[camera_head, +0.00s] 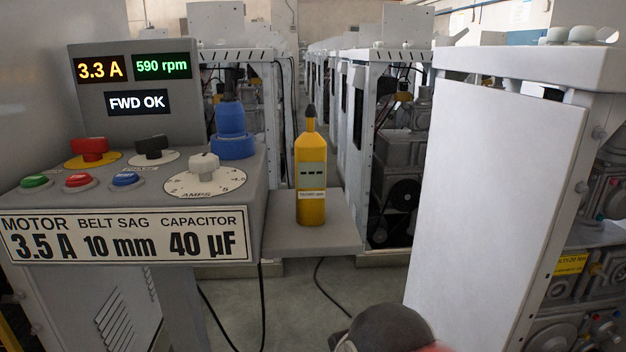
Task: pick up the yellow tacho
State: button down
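The yellow tacho (311,175) is a yellow bottle-shaped device with a black tip, a small grey display and a white label. It stands upright on a small grey shelf (335,240) at the right side of the control panel. Nothing touches it from above or from the sides. My gripper's fingers are not in view. A dark rounded part at the bottom edge, right of centre, looks like part of my arm, in front of and below the shelf.
A grey control panel (215,175) with knobs and buttons stands at left. A blue device (231,130) stands behind its right end. A white dispenser frame panel (500,190) rises close at right. Black cables hang below the shelf. Space above the shelf is clear.

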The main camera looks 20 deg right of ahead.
aim_at(310, 149)
jog(key=k+u, duration=0.25)
jog(key=u, duration=0.15)
jog(key=k+u, duration=0.35)
jog(key=k+j+u, duration=0.15)
jog(key=u, duration=0.25)
jog(key=k, duration=0.05)
